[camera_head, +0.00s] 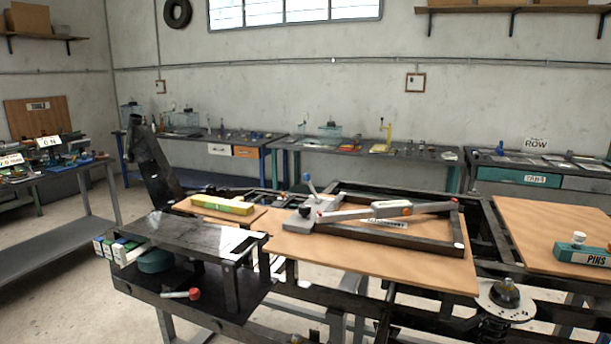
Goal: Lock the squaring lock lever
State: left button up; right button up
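A lever with a blue knob (308,178) stands up, leaning slightly, from a grey block (300,220) at the left corner of a dark rectangular frame (405,240). It appears to be the squaring lock lever; no label on it can be read. A light grey bar (345,213) with an orange mark near its middle runs from the block across the frame to the right. The frame lies on a brown wooden board (290,248). Whether the lever is locked cannot be told. Neither of my grippers is in view.
A yellow block (222,204) lies on a small board left of the lever. A dark glossy plate (190,235) and small boxes (118,248) are further left. A teal PINS box (583,253) sits on the right board. Workbenches line the back wall.

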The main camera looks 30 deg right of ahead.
aim_at(307, 177)
jog(key=i+j+z, duration=0.15)
jog(key=i+j, duration=0.2)
jog(key=i+j+z, duration=0.2)
jog(key=i+j, duration=0.15)
jog(key=i+j+z, duration=0.15)
jog(key=i+j, duration=0.2)
jog(key=j, duration=0.15)
jog(key=i+j+z, duration=0.15)
jog(key=i+j, duration=0.15)
jog(key=j, duration=0.15)
